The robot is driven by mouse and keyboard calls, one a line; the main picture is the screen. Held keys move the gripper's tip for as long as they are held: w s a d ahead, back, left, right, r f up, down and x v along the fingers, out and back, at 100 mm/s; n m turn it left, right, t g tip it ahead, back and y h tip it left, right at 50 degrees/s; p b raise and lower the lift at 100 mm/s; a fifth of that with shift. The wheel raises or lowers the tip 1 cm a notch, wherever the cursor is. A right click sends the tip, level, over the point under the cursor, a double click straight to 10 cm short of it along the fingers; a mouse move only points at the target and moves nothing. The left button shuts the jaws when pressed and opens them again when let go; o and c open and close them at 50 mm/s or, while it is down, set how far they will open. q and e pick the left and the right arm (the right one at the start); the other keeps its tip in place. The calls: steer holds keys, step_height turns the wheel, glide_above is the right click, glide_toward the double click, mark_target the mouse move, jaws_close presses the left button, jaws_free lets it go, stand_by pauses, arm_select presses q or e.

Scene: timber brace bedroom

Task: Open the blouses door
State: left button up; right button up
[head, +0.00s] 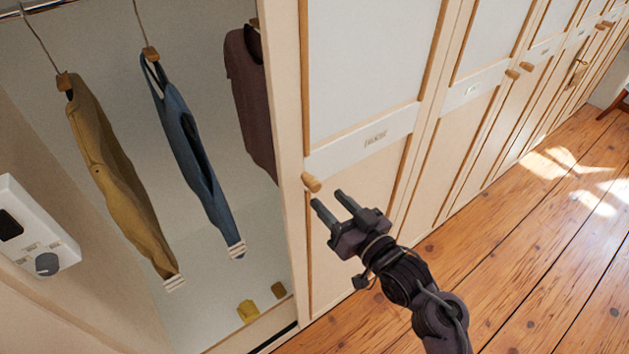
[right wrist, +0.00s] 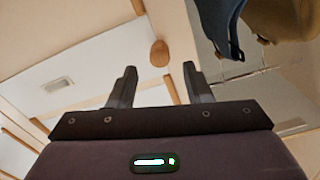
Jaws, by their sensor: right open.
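A cream wardrobe door (head: 355,240) with wood trim carries a small label (head: 375,139), too small to read. Its round wooden knob (head: 311,182) is near the door's left edge. My right gripper (head: 329,200) is open and empty, just below and right of the knob. In the right wrist view the knob (right wrist: 159,53) appears beyond and between the two fingertips (right wrist: 160,70), apart from them. The door looks closed. My left gripper is not in view.
An open wardrobe section (head: 215,275) at the left holds hanging clothes, a mustard garment (head: 110,175) and a blue one (head: 190,150) among them. A white control box (head: 35,230) is at far left. More doors line the right, and the wooden floor (head: 540,260) is clear.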

mark_target(318, 189)
steer(key=p+x, duration=0.1)
steer(key=x, duration=0.4)
steer(key=shift+w+a, duration=0.15)
steer(key=shift+w, duration=0.1)
steer(key=shift+w+a+p, duration=0.2)
steer(key=shift+w+p, duration=0.05)
steer(key=shift+p, duration=0.05)
steer(key=shift+f, duration=0.1)
steer(key=c, duration=0.8)
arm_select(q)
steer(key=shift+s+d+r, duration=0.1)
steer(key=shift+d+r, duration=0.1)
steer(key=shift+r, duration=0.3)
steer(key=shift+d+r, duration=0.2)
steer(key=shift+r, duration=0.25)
arm_select(e)
jaws_close()
